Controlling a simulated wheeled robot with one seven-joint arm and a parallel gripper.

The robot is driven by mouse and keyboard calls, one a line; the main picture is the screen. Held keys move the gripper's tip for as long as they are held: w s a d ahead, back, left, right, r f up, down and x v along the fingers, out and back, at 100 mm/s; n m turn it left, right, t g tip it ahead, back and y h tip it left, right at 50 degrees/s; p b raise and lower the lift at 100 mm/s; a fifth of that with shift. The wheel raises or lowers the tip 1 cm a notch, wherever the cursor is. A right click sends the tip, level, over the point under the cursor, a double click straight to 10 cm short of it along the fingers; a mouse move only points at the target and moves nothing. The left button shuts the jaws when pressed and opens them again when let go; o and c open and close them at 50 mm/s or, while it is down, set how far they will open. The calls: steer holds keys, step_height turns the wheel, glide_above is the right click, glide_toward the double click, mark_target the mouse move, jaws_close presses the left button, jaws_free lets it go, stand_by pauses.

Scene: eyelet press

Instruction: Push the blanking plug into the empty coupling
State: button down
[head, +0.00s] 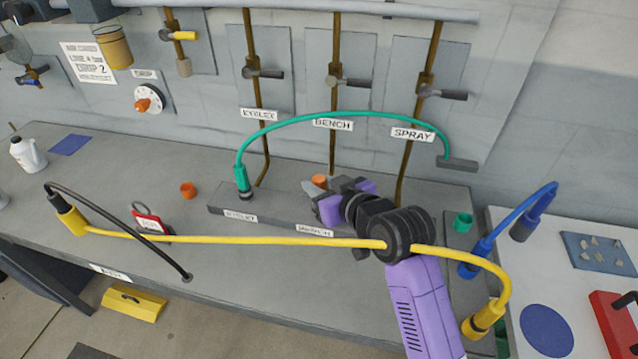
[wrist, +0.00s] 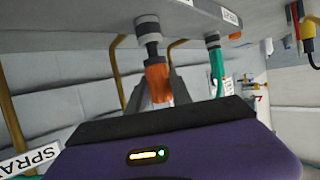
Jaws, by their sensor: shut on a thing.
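My gripper (head: 322,190) is shut on the orange blanking plug (head: 320,181) above the grey block (head: 275,212) on the bench. In the wrist view the plug (wrist: 157,84) sits between the grey fingers, in line with a dark coupling with a pale ring (wrist: 149,28). A narrow metallic neck shows between the plug's orange body and the coupling. I cannot tell whether or how far the plug is in. In the head view my gripper hides this coupling. The block's other coupling, at the EYELET label, holds a green hose end (head: 243,180).
The green hose (head: 340,114) arches behind my gripper. A yellow hose (head: 230,239) crosses the bench front and passes at my arm. A loose orange cap (head: 188,190) and a green cap (head: 463,222) stand on the bench. A red tag (head: 148,222) lies at left.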

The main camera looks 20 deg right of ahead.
mark_target(319, 178)
steer(key=shift+f+b, duration=0.5)
steer(key=shift+f, duration=0.45)
steer(key=c, duration=1.1)
jaws_free()
steer(key=shift+o, duration=0.2)
steer(key=shift+r, duration=0.1)
steer(key=shift+r+p, duration=2.35)
steer(key=shift+r, duration=0.15)
